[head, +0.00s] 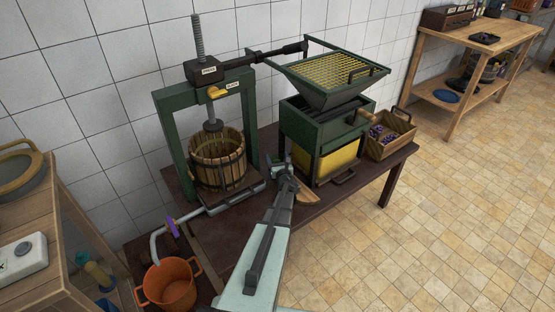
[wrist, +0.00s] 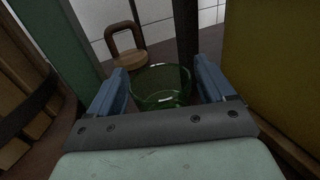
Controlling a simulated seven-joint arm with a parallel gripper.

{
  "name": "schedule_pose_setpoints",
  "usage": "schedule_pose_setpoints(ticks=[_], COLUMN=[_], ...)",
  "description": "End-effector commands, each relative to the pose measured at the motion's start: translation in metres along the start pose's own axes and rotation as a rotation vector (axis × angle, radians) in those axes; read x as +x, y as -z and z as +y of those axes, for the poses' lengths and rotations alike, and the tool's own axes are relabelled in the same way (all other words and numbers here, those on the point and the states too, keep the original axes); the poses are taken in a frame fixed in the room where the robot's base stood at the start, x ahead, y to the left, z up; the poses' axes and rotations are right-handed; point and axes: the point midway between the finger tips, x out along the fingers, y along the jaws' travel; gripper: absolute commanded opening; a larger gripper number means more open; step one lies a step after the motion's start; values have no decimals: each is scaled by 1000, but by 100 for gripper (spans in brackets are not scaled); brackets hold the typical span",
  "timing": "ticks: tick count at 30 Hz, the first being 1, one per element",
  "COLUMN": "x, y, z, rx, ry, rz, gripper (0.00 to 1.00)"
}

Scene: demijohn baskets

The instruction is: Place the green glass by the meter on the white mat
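A green glass (wrist: 161,88) stands on the dark bench between my gripper's two blue fingers in the wrist view. My gripper (wrist: 162,80) is open around it, with a narrow gap seeming to show on each side. In the head view my gripper (head: 281,168) is low between the basket press and the green crusher, and the glass cannot be made out there.
The press with its slatted basket (head: 217,160) stands left of my gripper, the crusher (head: 325,130) right. A wooden handle-shaped object (wrist: 126,44) is behind the glass. A grape crate (head: 390,135) is farther right. An orange bucket (head: 169,285) is at lower left.

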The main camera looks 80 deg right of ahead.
Motion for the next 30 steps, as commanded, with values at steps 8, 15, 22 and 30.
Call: schedule_pose_setpoints(ticks=[8,15,22,30], x=[0,-16,-59,-102], y=[0,-4,-4,-4], z=[0,0,1,0], rx=[0,1,1,0], ry=[0,1,2,1], rz=[0,0,1,1], gripper=[89,89,89,89])
